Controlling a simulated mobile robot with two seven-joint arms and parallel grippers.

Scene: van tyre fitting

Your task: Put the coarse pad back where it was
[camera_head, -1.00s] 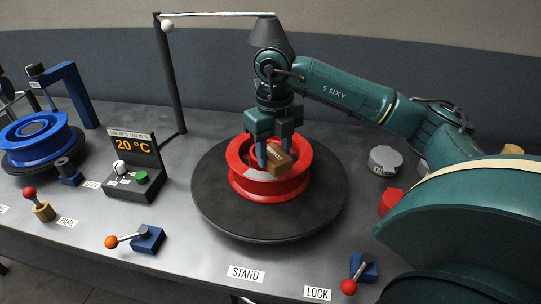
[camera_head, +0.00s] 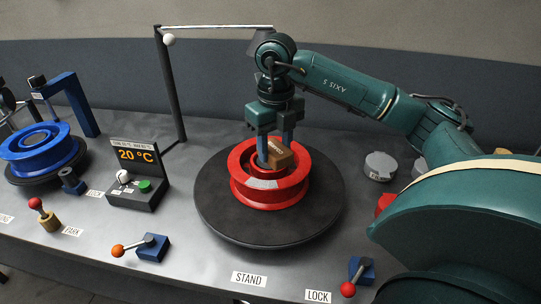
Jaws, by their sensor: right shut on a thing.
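My right gripper (camera_head: 275,150) points down over the red wheel rim (camera_head: 268,192) and is shut on a small brown block, the coarse pad (camera_head: 279,157). The pad carries dark lettering too small to read fully. It is held at the top of the rim, over its far inner part; I cannot tell whether it touches the rim. The red rim lies flat on a round black turntable (camera_head: 225,222) at the STAND label (camera_head: 248,279). My left gripper is not in view.
A 20 °C display box (camera_head: 136,175) and a lamp post (camera_head: 170,90) stand left of the turntable. A blue wheel (camera_head: 42,150) lies far left. Levers sit at the front, one red-knobbed at LOCK (camera_head: 348,289). A grey round container (camera_head: 380,166) stands right, partly near my arm.

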